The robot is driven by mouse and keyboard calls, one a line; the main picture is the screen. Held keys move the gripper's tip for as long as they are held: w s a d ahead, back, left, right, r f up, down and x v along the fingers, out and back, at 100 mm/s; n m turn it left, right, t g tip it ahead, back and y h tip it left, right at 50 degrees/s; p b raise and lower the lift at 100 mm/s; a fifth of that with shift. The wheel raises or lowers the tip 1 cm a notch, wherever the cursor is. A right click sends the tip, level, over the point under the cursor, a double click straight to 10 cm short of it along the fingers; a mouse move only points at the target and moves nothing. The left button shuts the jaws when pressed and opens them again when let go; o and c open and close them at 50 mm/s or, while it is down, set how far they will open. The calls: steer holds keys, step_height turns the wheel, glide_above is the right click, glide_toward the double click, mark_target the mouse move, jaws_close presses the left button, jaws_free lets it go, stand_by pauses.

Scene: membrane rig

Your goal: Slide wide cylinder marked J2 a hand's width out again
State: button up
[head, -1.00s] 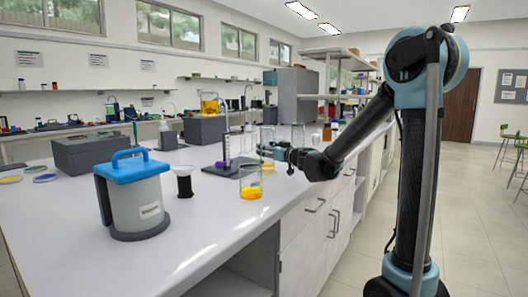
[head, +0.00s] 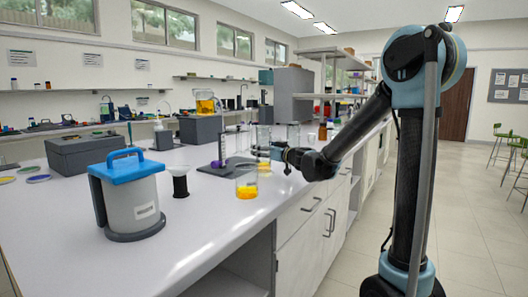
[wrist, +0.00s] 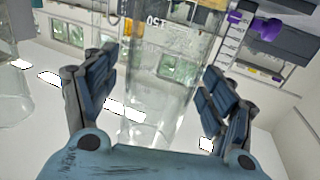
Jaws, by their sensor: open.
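My gripper (head: 266,153) is over the bench, pointing left in the head view. In the wrist view its two open fingers (wrist: 160,95) stand on either side of a clear glass vessel (wrist: 158,75) with upside-down white markings. Clear gaps show beside the glass. A yellow tint shows at the top of that view. I cannot read J2 on any vessel, so I cannot tell which one is the named cylinder. In the head view, a glass vessel with orange liquid (head: 246,190) stands in front of my gripper, near the bench edge.
A dark stand with a purple part (head: 217,164) is left of my gripper; purple also shows in the wrist view (wrist: 268,28). More glassware (head: 293,134) stands behind. A blue-lidded container (head: 128,196) and a black-and-clear funnel-like item (head: 180,182) stand further left.

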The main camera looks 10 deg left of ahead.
steer(key=v, duration=1.1)
steer(key=shift+d, duration=0.25)
steer(key=shift+s+f, duration=0.1)
steer(key=shift+s, duration=0.05)
steer(key=s+d+f+m+g+h, duration=0.25)
steer(key=s+d+f+h, duration=0.25)
steer(key=d, duration=0.6)
steer(key=s+d+f+m+g+h, duration=0.1)
steer(key=s+d+f+m+h, duration=0.4)
steer(key=d, duration=0.7)
steer(key=s+d+f+m+g+h, duration=0.1)
steer(key=s+d+f+m+h, duration=0.4)
steer(key=d, duration=0.6)
steer(key=s+f+n+g, duration=0.1)
steer(key=s+f+g, duration=0.1)
steer(key=s+f, duration=0.3)
steer(key=s+f+n+g+y, duration=0.1)
steer(key=s+f+g, duration=0.2)
steer(key=s, duration=0.8)
step_height(320, 180, down, 2)
steer(key=shift+a+f+n, duration=0.1)
steer(key=shift+a+n, duration=0.15)
steer(key=shift+n, duration=0.1)
